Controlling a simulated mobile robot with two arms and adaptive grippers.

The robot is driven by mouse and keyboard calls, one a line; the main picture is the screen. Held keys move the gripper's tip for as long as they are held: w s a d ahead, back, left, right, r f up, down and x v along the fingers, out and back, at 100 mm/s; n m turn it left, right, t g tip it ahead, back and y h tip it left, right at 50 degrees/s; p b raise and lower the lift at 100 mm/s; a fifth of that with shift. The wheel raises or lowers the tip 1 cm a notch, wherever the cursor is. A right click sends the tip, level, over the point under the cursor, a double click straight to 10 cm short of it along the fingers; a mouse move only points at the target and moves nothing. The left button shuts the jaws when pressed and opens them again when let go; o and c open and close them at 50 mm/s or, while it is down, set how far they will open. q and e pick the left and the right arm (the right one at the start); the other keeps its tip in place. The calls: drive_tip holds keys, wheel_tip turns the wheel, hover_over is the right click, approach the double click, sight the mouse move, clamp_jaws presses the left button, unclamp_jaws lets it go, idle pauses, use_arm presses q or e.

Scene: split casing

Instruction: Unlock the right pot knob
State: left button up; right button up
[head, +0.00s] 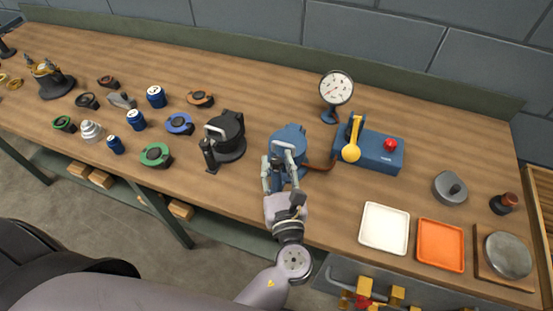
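The right pot (287,138) is blue with a pale handle on top and stands at the front middle of the bench. A blue part of the pot shows between the fingers. I cannot make out the knob clearly, as the gripper covers much of the pot's front, nor whether the fingers touch it. The left pot (229,128) is black, with a pale handle and a dark upright knob (208,152) at its front left.
A pressure gauge (336,88) stands behind the right pot. A blue box (378,163) with a yellow lever and red button is to its right. A white tray (384,228) and an orange tray (441,245) lie at the front right. Several caps and cans crowd the left.

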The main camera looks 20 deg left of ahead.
use_arm(q)
drive_tip(key=v, duration=1)
drive_tip(key=shift+s+d, duration=0.2)
drive_tip(key=shift+s, duration=0.15)
